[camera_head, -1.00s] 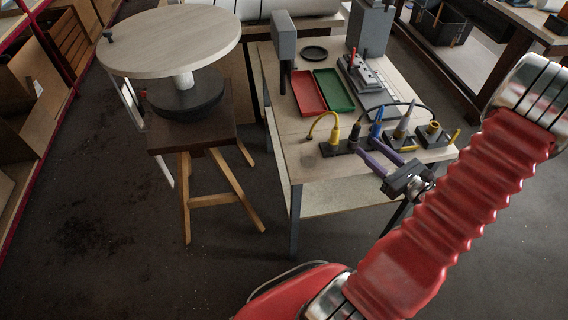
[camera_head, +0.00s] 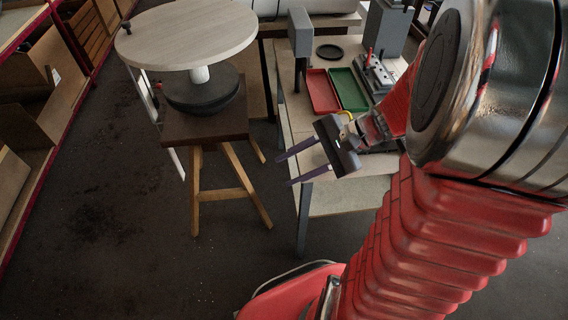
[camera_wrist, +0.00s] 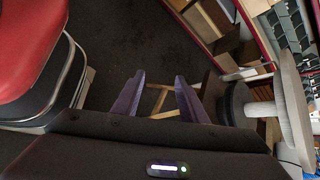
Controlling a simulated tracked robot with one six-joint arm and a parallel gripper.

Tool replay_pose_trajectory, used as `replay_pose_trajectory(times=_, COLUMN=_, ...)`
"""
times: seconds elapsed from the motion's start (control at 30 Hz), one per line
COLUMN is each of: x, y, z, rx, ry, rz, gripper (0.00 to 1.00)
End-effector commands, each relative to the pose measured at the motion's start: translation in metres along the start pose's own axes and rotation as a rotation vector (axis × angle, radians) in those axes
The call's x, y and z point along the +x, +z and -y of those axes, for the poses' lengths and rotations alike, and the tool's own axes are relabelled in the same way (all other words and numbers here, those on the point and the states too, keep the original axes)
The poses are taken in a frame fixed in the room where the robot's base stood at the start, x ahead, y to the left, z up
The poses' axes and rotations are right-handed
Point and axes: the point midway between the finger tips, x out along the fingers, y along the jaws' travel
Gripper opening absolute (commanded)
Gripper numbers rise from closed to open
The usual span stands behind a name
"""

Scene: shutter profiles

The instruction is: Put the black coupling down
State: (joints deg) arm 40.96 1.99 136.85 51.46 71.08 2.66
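My gripper (camera_head: 284,171) is open and hangs past the left front edge of the workbench (camera_head: 299,118), between the bench and a stool. In the wrist view its two purple fingers (camera_wrist: 159,77) stand apart with nothing between them but floor and stool legs behind. I cannot make out the black coupling in either current view. The front of the bench top is hidden behind my gripper and arm; only a bit of yellow cable (camera_head: 347,115) shows there.
A red tray (camera_head: 321,93) and a green tray (camera_head: 348,90) lie on the bench. A dark stool (camera_head: 215,126) carries a round pale turntable (camera_head: 188,38) left of my gripper. Shelving (camera_head: 50,103) lines the far left. The floor (camera_head: 110,210) between is clear.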

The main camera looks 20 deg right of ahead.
Motion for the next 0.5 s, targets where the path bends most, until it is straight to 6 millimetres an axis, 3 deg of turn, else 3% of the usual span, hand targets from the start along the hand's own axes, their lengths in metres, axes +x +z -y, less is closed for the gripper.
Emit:
replay_pose_trajectory(times=0.2, x=0.007, y=0.036, z=-0.014, rx=-0.266, ry=0.194, rz=-0.093, gripper=0.39)
replay_pose_trajectory(times=0.5, x=-0.001, y=0.067, z=-0.026, rx=-0.642, ry=0.404, rz=-0.241, gripper=0.39)
